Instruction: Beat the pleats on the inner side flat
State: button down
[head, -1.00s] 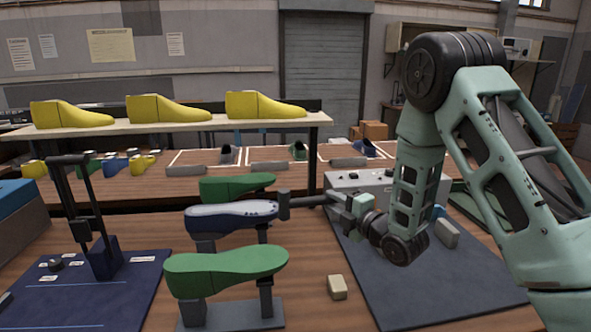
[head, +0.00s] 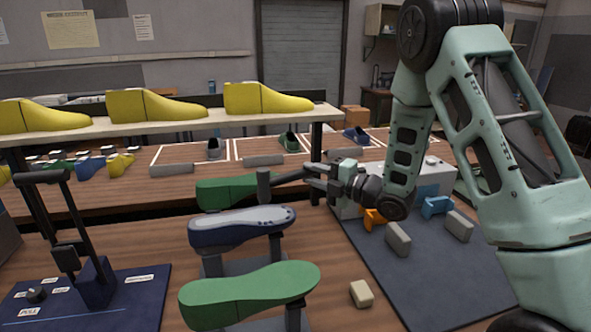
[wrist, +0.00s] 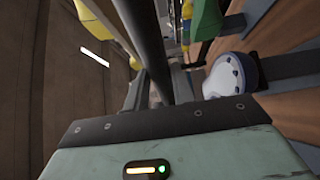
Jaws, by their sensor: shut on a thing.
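A shoe last with a dark blue upper and a pale grey sole face (head: 240,228) lies sole up on a stand in the middle of the head view. Its rounded end (wrist: 232,74) shows at the right in the wrist view. My gripper (head: 318,173) is shut on the handle of a dark grey hammer (head: 264,186). The hammer's head is above and beyond the blue last, in front of the green last behind it, apparently clear of the blue last. Small dark marks show on the sole face; the pleats are too small to tell.
Green lasts stand in front (head: 250,292) and behind (head: 225,192). A small beige block (head: 361,294) lies to the right. A dark mat (head: 410,270) carries grey blocks and orange and blue pieces. A blue-based lever device (head: 90,285) stands left. Yellow lasts (head: 160,107) line the shelf.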

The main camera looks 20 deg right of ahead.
jog(key=shift+w+a, duration=0.1)
jog(key=shift+w, duration=0.05)
notch_tip(320, 180, down, 6)
jog(key=b, duration=0.4)
dwell(0.3)
notch_tip(320, 180, up, 3)
jog(key=shift+f+p, duration=0.2)
jog(key=shift+p, duration=0.5)
